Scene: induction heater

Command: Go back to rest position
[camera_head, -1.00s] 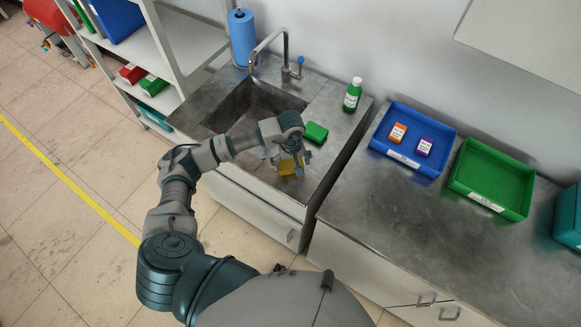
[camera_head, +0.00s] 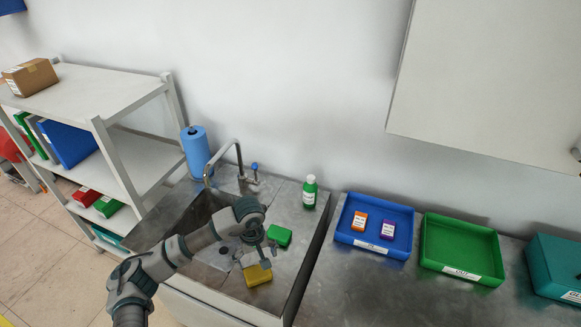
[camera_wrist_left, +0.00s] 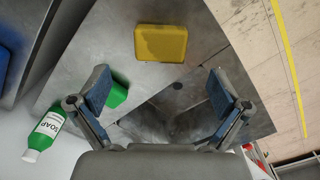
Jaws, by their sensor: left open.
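My left gripper (camera_wrist_left: 155,95) is open and empty over the sink counter; its two blue-padded fingers stand wide apart in the left wrist view. In the head view the left gripper (camera_head: 262,252) hangs just above and beside a yellow sponge-like block (camera_head: 257,275), which lies on the metal counter. The yellow block also shows ahead of the fingers in the left wrist view (camera_wrist_left: 160,43), apart from them. A green block (camera_head: 279,235) lies behind the gripper on the counter, partly behind a finger in the left wrist view. My right gripper is not in view.
A tap (camera_head: 226,160) and a blue paper roll (camera_head: 195,150) stand behind the sink. A green soap bottle (camera_head: 309,193) stands at the back. A blue tray (camera_head: 350,213) with two small boxes and an empty green tray (camera_head: 460,240) sit right. A shelf (camera_head: 100,95) stands left.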

